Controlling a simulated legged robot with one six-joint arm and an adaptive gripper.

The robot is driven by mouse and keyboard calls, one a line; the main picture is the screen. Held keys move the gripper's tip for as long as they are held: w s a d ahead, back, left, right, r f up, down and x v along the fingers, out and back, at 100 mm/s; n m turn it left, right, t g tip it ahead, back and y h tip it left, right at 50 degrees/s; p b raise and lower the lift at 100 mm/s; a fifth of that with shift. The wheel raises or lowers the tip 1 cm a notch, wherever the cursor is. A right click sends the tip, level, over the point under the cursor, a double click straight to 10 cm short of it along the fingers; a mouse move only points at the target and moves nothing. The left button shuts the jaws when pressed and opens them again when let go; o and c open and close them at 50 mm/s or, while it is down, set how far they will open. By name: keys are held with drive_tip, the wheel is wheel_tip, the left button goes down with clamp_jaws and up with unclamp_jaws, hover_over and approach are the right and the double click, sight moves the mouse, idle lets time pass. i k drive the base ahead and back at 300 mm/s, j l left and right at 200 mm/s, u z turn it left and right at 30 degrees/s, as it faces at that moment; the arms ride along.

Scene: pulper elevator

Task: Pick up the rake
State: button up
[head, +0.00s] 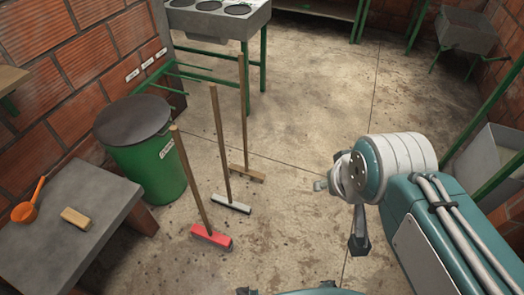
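Three long-handled tools stand upright on the floor left of centre, their wooden handles leaning slightly. The left one has a red head (212,236), the middle one a pale head (231,204), and the right one a brown wooden head (246,174). No toothed rake head shows clearly, so I cannot tell which is the rake. My gripper (358,225) is at the end of my arm, right of the tools and apart from all of them. Nothing shows in it. It is seen partly end-on, and I cannot tell how far its fingers are apart.
A green bin (150,160) with a dark lid stands close left of the tools. A grey table (75,205) with an orange ladle (28,205) and a block-like brush (76,218) is at left. A green-legged machine (218,22) stands behind. Floor is clear between tools and gripper.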

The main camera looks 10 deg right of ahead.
sight(245, 170)
drive_tip(key=i+l+z, duration=0.4)
drive_tip(key=i+l, duration=0.2)
drive_tip(key=i+l+z, duration=0.35)
drive_tip(key=i, duration=0.3)
drive_tip(key=i+u, duration=0.45)
drive_tip(key=i, duration=0.15)
drive_tip(key=i+l+u, duration=0.3)
drive_tip(key=i+u, duration=0.35)
drive_tip(key=u, duration=0.2)
drive_tip(key=i+u, duration=0.25)
drive_tip(key=u, duration=0.15)
drive_tip(key=i+u, duration=0.25)
drive_tip(key=u, duration=0.15)
drive_tip(key=i+l+u, duration=0.15)
drive_tip(key=u, duration=0.2)
drive_tip(key=i+l+u, duration=0.45)
drive_tip(key=j, duration=0.1)
